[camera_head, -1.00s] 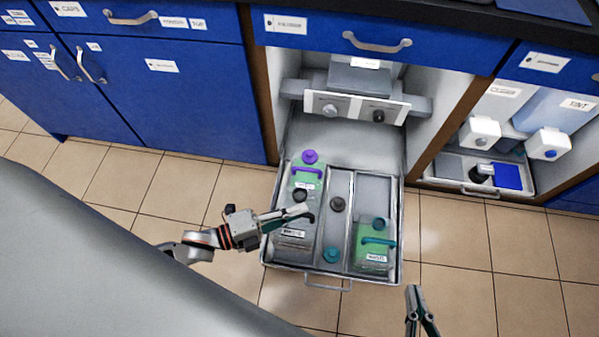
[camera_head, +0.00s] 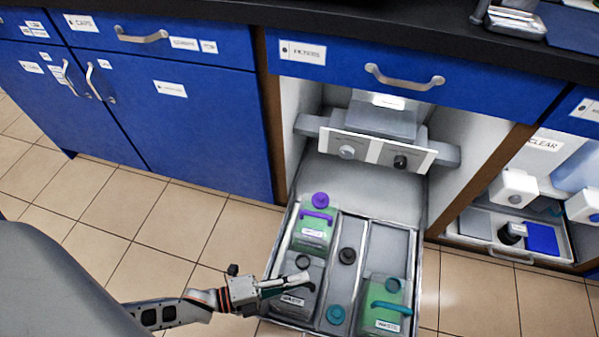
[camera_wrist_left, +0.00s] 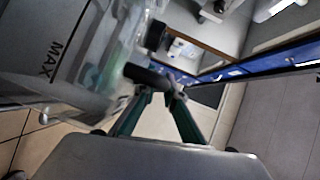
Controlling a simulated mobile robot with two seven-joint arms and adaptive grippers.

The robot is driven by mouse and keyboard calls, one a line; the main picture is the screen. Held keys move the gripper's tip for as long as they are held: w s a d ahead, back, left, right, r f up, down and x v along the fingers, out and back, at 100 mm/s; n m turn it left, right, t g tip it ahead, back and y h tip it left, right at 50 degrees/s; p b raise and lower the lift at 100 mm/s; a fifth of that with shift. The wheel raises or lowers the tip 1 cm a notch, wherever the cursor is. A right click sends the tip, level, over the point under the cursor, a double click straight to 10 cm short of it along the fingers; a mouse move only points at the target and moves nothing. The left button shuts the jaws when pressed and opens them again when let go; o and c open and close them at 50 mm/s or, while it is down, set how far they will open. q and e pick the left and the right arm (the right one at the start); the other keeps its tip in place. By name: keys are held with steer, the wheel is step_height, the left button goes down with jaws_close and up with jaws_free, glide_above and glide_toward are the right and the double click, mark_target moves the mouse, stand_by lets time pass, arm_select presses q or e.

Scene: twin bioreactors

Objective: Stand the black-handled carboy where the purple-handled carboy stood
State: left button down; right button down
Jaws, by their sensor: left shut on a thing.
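The black-handled carboy (camera_head: 312,300), grey and translucent with a black cap, is at the front of the drawer's left compartment. My left gripper (camera_head: 298,283) reaches over it from the left and is shut on its black handle. The wrist view shows the handle (camera_wrist_left: 147,76) between the fingertips, beside the carboy's clear wall (camera_wrist_left: 70,45) marked MAX. I cannot tell whether the carboy is lifted. The purple-handled carboy (camera_head: 313,234), green with a purple cap, stands directly behind it in the same compartment. My right gripper is out of view.
A teal-handled green carboy (camera_head: 384,303) stands in the right compartment, with bare floor (camera_head: 389,250) behind it. A black cap (camera_head: 347,256) and a teal cap (camera_head: 336,314) are in the narrow middle compartment. A white panel with knobs (camera_head: 375,151) stands behind the drawer.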

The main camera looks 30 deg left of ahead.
arm_select(q)
steer(key=shift+f, duration=0.15)
steer(key=c, duration=2.1)
jaws_free()
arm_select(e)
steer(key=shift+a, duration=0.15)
